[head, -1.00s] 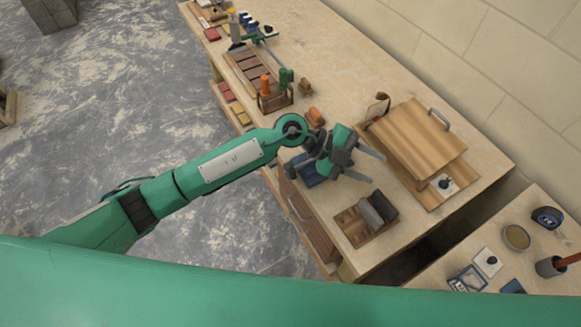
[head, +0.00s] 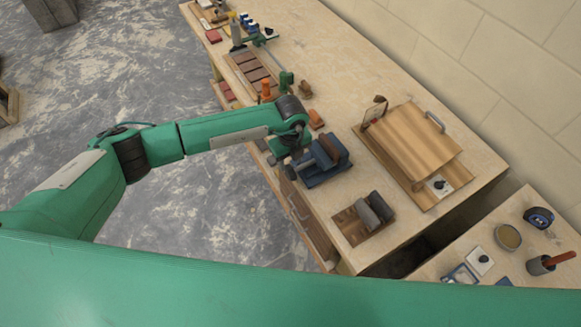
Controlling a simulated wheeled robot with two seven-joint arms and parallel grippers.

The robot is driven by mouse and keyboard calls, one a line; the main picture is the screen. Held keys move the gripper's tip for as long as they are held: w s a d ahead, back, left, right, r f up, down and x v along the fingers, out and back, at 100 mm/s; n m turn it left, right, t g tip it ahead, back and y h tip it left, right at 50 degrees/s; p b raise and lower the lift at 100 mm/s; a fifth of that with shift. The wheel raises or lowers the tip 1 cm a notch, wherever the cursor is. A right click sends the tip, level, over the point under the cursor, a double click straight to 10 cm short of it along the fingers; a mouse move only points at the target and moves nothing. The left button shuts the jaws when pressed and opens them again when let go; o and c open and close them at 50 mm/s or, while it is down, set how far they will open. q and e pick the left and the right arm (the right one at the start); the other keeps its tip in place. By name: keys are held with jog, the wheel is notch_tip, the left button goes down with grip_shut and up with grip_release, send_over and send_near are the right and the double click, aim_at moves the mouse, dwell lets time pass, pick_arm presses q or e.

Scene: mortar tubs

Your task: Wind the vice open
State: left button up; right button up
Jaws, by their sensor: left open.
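The vice (head: 324,164) is dark blue with brown jaw faces. It stands on the near edge of the workbench, in the middle of the head view. A brown piece shows between or at its jaws; the size of any gap is hard to tell. My left gripper (head: 267,152) is at the vice's left, front side, turned toward the bench edge, with its fingers apart. My wrist covers part of that side, so the vice's handle is hidden and contact cannot be told. My right gripper is not in view.
A wooden board with a handle (head: 416,146) lies to the right. An orange-brown block (head: 316,119) and a rack of brown blocks (head: 246,67) lie farther back. Bare bench shows between.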

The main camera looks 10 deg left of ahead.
aim_at(288, 165)
pick_arm(q)
notch_tip(288, 165, down, 7)
jog(key=shift+r+p, duration=0.1)
jog(key=shift+p, duration=0.75)
grip_shut()
jog(key=shift+g+b, duration=0.3)
jog(key=shift+b, duration=0.35)
jog(key=g+h+b, duration=0.1)
jog(key=b, duration=0.1)
jog(key=g+h+b, duration=0.1)
jog(key=g+b, duration=0.1)
jog(key=b, duration=0.1)
jog(key=shift+w+a+f+h, duration=0.1)
jog(key=shift+w+f+h, duration=0.1)
jog(key=shift+h, duration=0.2)
jog(key=shift+r+g+h+b, duration=0.2)
jog(key=shift+g+h+b, duration=0.5)
jog(key=shift+g+b, duration=0.5)
